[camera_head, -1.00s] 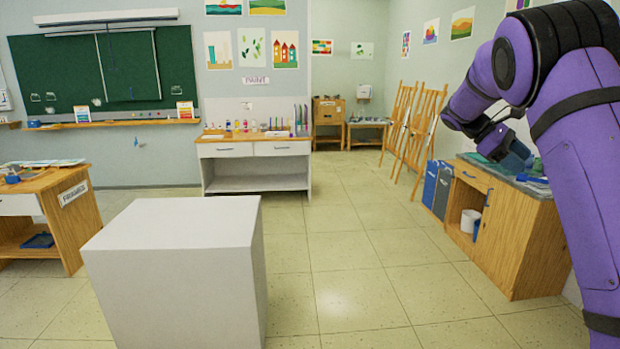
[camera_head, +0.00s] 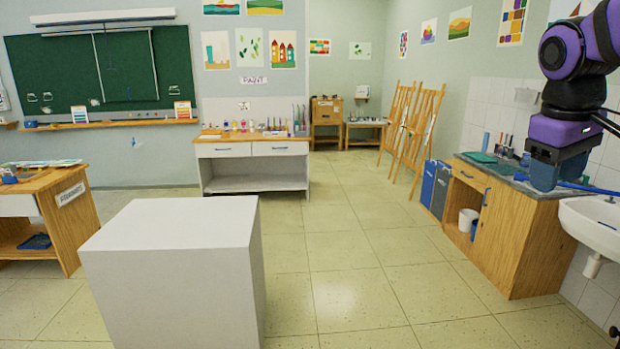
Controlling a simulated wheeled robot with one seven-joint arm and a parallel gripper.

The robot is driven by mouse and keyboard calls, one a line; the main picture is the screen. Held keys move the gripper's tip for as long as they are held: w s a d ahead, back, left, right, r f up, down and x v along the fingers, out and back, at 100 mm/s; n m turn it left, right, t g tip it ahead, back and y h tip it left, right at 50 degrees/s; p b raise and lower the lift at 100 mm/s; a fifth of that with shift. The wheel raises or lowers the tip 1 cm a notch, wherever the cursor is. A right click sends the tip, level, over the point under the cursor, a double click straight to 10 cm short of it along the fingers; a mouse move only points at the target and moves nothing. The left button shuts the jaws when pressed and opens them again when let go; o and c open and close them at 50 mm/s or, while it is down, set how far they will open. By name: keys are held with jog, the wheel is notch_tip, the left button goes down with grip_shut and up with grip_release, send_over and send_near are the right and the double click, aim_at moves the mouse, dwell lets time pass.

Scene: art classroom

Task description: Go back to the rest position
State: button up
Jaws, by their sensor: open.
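My gripper (camera_head: 546,178) hangs from my purple and black arm at the right side of the head view. It points downward in front of the right-hand counter and the sink. It is open, though its fingers are small and dark, and the gap between them is hard to make out. I see no object held in it. The upper part of my arm is cut off by the right edge of the picture.
A large white block (camera_head: 170,265) stands close at front left. A wooden cabinet (camera_head: 520,248) with a cluttered counter and a white sink (camera_head: 596,226) line the right wall. Easels (camera_head: 412,125) stand behind. The tiled floor (camera_head: 370,260) between is clear.

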jog(key=s+a+f+m+t+y, duration=0.2)
jog(key=s+a, duration=0.6)
jog(key=s, duration=0.5)
notch_tip(320, 180, down, 2)
jog(key=shift+s+f+m+t, duration=0.15)
jog(key=shift+s+m+t, duration=0.3)
jog(key=shift+t, duration=0.55)
jog(key=shift+c, duration=0.7)
jog(key=shift+d, duration=0.15)
